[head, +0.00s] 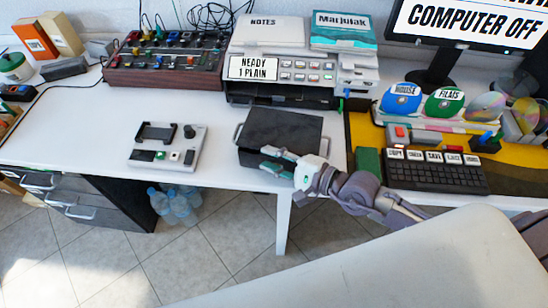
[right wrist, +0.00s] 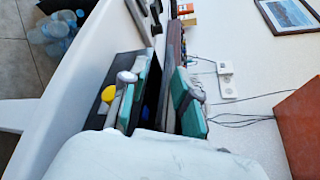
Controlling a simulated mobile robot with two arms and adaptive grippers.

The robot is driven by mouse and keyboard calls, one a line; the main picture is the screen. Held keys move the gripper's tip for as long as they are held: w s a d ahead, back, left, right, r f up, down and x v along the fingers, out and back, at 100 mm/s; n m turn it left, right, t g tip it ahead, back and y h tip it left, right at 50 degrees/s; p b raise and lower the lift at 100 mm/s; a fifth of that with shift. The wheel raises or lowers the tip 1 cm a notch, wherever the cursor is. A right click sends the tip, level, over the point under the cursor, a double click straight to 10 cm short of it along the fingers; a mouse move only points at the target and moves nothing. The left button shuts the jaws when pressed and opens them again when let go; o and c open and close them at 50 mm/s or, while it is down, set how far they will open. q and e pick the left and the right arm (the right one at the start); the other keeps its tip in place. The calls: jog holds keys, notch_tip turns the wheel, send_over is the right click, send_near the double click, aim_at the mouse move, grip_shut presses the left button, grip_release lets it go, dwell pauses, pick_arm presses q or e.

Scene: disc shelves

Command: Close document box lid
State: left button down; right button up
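The dark document box (head: 285,128) stands near the front edge of the white table, with light handles at its sides. Its dark top shows in the head view, but I cannot tell there whether the lid is fully down. My right gripper (head: 268,159) is at the box's front side, its teal-padded fingers pointing left. In the right wrist view my right gripper (right wrist: 158,92) has its fingers spread apart, with dark panels and a dark gap beyond and between them. I cannot tell whether it touches the box. My left gripper is not in view.
A printer-like machine (head: 283,65) stands behind the box. A grey control panel (head: 168,148) lies to the left, with bare table (head: 75,140) beyond it. A keyboard (head: 435,178) and a green block (head: 367,162) are to the right. Bottles (head: 178,205) stand on the floor below.

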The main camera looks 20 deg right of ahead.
jog(key=v, duration=1.2)
